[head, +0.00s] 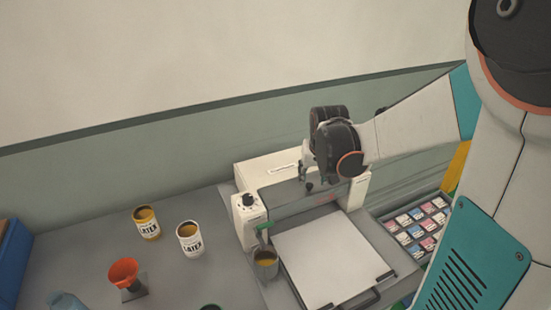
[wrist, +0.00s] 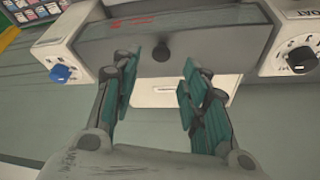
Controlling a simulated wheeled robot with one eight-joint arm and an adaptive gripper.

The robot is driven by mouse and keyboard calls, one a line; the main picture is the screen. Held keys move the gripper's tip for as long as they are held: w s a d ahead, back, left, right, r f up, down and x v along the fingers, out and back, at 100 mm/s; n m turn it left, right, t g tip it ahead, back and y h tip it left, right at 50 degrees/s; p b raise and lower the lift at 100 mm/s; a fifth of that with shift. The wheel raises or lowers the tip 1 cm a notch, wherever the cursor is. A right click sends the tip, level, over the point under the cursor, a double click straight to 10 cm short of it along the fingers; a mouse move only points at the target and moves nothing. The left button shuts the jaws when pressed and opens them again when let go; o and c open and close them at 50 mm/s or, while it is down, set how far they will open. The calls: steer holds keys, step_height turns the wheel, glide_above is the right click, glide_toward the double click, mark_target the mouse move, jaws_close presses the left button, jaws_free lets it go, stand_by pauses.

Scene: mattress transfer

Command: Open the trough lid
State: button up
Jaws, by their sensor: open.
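The trough lid (head: 283,196) is a grey panel across the front of a white coating machine (head: 268,168). In the wrist view the lid (wrist: 215,37) spans the top, with red lettering and a dark round knob (wrist: 160,53) near its edge. The knob also shows in the head view (head: 309,186). My gripper (wrist: 160,70) is open, its teal-padded fingers apart on either side of the knob's line. The knob appears just beyond the fingertips, and nothing is held. In the head view my gripper (head: 304,173) is above the lid, partly hidden by my wrist. The lid appears closed.
A white sheet (head: 325,258) lies on the bed in front of the machine. A can (head: 265,262) stands at its left corner. Two latex cans (head: 147,223) (head: 190,239) and an orange funnel (head: 125,274) stand on the left. A swatch tray (head: 415,228) is on the right.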

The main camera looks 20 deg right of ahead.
mark_target(310, 184)
steer(key=shift+b+x, duration=0.5)
steer(key=shift+x, duration=2.2)
jaws_close()
